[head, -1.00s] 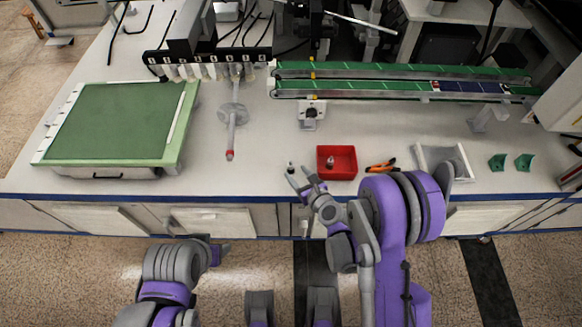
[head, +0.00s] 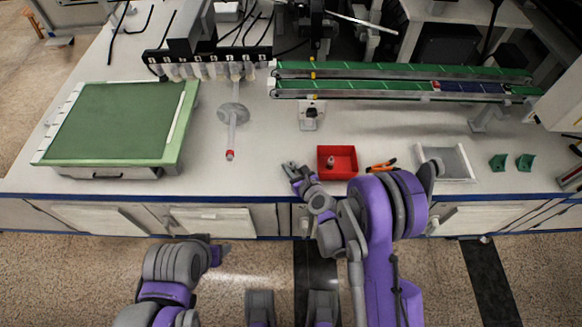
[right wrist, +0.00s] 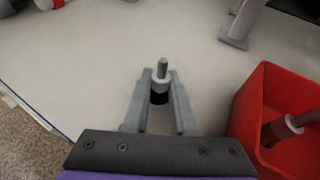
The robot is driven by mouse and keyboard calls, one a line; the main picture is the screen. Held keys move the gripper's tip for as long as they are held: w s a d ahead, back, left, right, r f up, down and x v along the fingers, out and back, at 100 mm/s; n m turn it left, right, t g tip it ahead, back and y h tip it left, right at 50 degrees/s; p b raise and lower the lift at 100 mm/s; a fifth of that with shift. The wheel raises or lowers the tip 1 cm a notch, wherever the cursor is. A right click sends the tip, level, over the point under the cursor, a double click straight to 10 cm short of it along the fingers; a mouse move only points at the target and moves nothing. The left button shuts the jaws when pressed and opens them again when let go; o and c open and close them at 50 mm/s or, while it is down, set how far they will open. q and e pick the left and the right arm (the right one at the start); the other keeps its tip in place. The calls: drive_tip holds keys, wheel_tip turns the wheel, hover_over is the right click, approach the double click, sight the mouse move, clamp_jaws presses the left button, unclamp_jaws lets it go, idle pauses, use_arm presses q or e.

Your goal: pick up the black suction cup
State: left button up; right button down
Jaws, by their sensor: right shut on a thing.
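The black suction cup (right wrist: 160,96) stands upright on the white bench, with a grey collar and a threaded stem on top. My right gripper (right wrist: 160,80) is shut on it, one finger on each side, in the right wrist view. In the head view my right gripper (head: 293,168) is low at the bench, left of the red bin, and hides most of the cup. My left arm shows at the lower left of the head view, but its fingers do not show.
A red bin (head: 322,170) stands close right of my right gripper, with another fitting (right wrist: 283,129) in it. Orange-handled pliers (head: 381,166) and a grey tray (head: 462,178) lie further right. A stand (head: 231,135) is to the left. The conveyor (head: 385,88) is behind.

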sight(291, 162)
drive_tip(key=shift+r, duration=0.1)
wheel_tip(291, 162, up, 10)
drive_tip(key=shift+f+p, duration=0.1)
drive_tip(key=shift+p, duration=0.85)
